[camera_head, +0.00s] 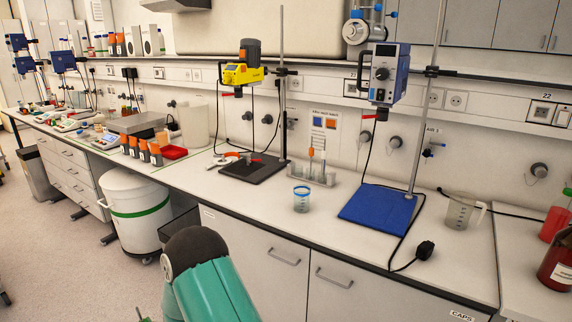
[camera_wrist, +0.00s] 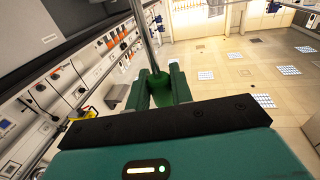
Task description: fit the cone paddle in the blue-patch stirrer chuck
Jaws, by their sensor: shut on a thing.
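In the wrist view, my gripper (camera_wrist: 159,86) is shut on a thin grey metal shaft (camera_wrist: 145,42), which looks like the cone paddle's. A dark green piece sits around its lower end between the fingers, and the far end leaves the top of the picture. No cone shape shows. In the head view, the blue stirrer (camera_head: 389,72) hangs on a tall stand at the right, above a blue base plate (camera_head: 375,208). Its dark chuck (camera_head: 382,113) has a red lever (camera_head: 369,117) and looks empty. My gripper and the paddle are not in the head view.
A yellow stirrer (camera_head: 243,75) stands left over a dark plate (camera_head: 252,170). Between the stirrers are a small rack (camera_head: 319,179) with upright tools and a blue-rimmed beaker (camera_head: 301,199). A clear jug (camera_head: 461,211) and a black cable plug (camera_head: 425,250) are at right.

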